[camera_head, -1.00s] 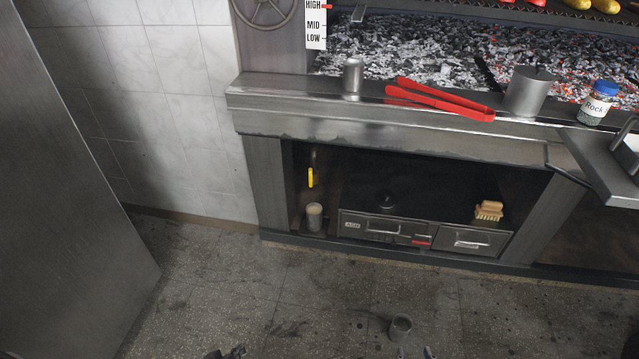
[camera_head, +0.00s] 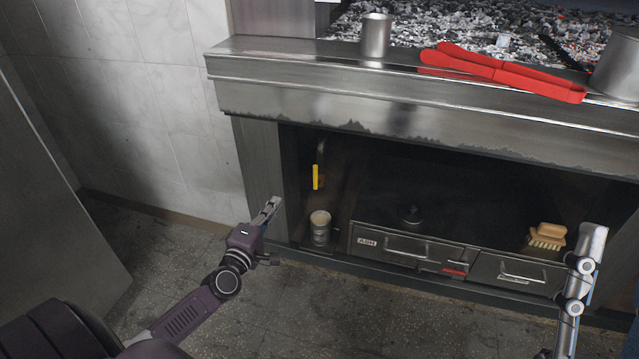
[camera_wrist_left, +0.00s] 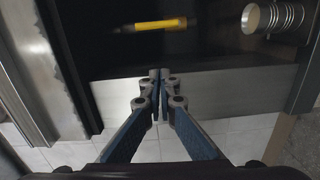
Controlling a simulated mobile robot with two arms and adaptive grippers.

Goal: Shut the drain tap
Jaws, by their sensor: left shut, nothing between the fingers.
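The drain tap has a yellow lever (camera_head: 315,177) hanging straight down from a dark pipe at the left of the recess under the grill. In the left wrist view the yellow lever (camera_wrist_left: 155,25) lies sideways beyond my fingertips. My left gripper (camera_head: 271,206) is in front of the recess's left post, left of and below the lever, and apart from it. Its fingers (camera_wrist_left: 160,80) are together and empty. My right gripper (camera_head: 590,250) shows edge-on at the right, in front of the drawers; its finger opening is hidden.
A metal can (camera_head: 320,228) stands under the tap; it also shows in the left wrist view (camera_wrist_left: 272,17). The ash drawer (camera_head: 405,245) is right of it, with a brush (camera_head: 546,237) above. The grill ledge (camera_head: 400,105) overhangs the recess, bearing red tongs (camera_head: 505,72).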

